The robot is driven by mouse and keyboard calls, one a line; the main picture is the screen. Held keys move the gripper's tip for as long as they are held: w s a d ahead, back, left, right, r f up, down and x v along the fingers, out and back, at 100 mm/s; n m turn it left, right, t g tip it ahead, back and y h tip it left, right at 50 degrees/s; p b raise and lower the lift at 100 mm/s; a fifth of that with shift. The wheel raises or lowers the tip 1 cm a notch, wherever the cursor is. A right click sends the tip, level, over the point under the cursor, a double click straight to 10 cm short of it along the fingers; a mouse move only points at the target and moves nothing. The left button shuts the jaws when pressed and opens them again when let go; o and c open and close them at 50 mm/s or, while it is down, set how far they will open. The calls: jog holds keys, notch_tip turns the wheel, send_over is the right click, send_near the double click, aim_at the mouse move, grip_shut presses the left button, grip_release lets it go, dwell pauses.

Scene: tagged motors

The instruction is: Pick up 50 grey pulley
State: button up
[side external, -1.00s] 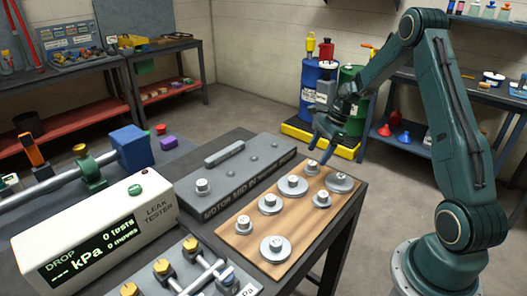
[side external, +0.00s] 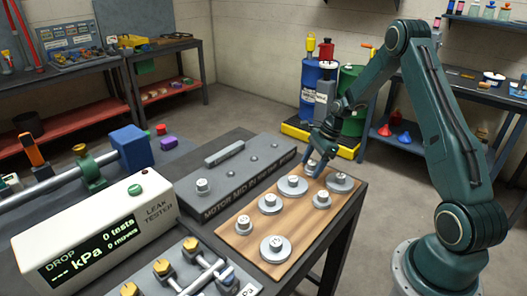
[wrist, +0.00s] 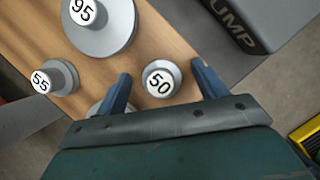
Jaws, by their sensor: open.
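The 50 grey pulley (wrist: 160,80) is a small round piece with a white top marked 50. It stands on the wooden board (side external: 244,239), in the wrist view between the two blue fingers of my gripper (wrist: 162,70). The fingers are open, with a gap on each side of the pulley. In the side view my gripper (side external: 315,165) is low over the board's far end and largely hides this pulley.
The wide 95 pulley (wrist: 110,38) and the small 55 pulley (wrist: 66,74) stand nearby on the board. Another grey disc (wrist: 97,107) is partly hidden by my gripper. The dark motor block (side external: 228,172) lies alongside the board.

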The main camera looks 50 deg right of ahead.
aim_at(312, 163)
jog(key=c, duration=1.1)
jog(key=shift+r, duration=0.15)
notch_tip(312, 163, up, 20)
dwell(0.3)
dwell(0.4)
